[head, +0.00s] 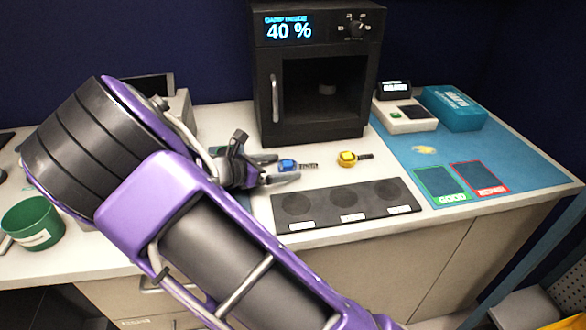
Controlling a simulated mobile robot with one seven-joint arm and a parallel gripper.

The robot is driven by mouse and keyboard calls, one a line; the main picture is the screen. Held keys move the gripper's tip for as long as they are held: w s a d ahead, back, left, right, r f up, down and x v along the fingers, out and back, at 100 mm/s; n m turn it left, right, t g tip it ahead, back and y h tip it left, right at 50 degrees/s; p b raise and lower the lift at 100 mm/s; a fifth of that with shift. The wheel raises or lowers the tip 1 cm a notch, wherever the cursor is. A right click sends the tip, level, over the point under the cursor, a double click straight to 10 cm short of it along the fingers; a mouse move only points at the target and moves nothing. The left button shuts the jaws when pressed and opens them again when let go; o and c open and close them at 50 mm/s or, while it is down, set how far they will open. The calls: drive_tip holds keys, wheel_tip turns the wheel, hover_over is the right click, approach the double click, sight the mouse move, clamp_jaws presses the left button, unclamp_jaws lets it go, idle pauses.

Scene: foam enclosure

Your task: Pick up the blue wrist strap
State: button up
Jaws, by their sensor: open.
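The blue wrist strap (288,165) is a small blue piece with a dark band reaching to its right. It lies on the white counter (240,220) in front of the black cabinet. My gripper (280,168) is open, with its fingers pointing right and reaching around or just over the strap's left side. I cannot tell whether the fingers touch it. My purple and black arm crosses the left and lower middle of the view.
A yellow strap-like piece (347,159) lies right of the blue one. A black tray with round recesses (320,222) sits in front. The black cabinet (258,100) reading 40 % stands behind. A blue mat (520,160) is at right, a green cup (30,222) at left.

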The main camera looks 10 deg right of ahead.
drive_tip(key=shift+w+d+f, duration=0.2)
drive_tip(key=shift+w+d, duration=0.1)
drive_tip(key=shift+d, duration=0.25)
drive_tip(key=c, duration=1.4)
drive_tip(key=shift+r, duration=0.15)
